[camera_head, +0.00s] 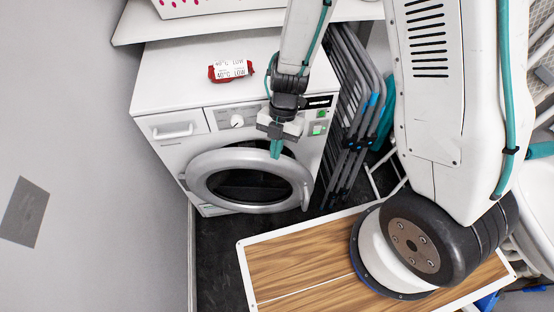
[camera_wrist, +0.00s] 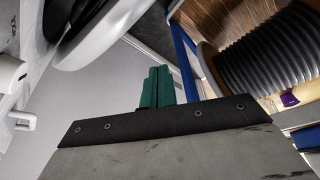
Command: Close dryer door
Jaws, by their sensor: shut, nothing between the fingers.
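The white dryer (camera_head: 165,85) stands against the wall at the back left in the head view. Its round door (camera_head: 205,163), a grey ring with dark glass, is on the front and appears ajar, swung out at the right. The size of the gap is hard to tell. My gripper (camera_head: 276,152) points down in front of the dryer at the top of the door ring, its teal fingers shut and empty. Whether they touch the ring is unclear. In the wrist view my gripper (camera_wrist: 160,88) shows shut fingers, with the pale door rim (camera_wrist: 105,38) at upper left.
A red-and-white packet (camera_head: 230,70) lies on the dryer top. Folded chairs (camera_head: 350,110) stand close to the dryer's right side. A wood-topped board (camera_head: 300,265) lies in front, and dark floor (camera_head: 225,245) shows at left.

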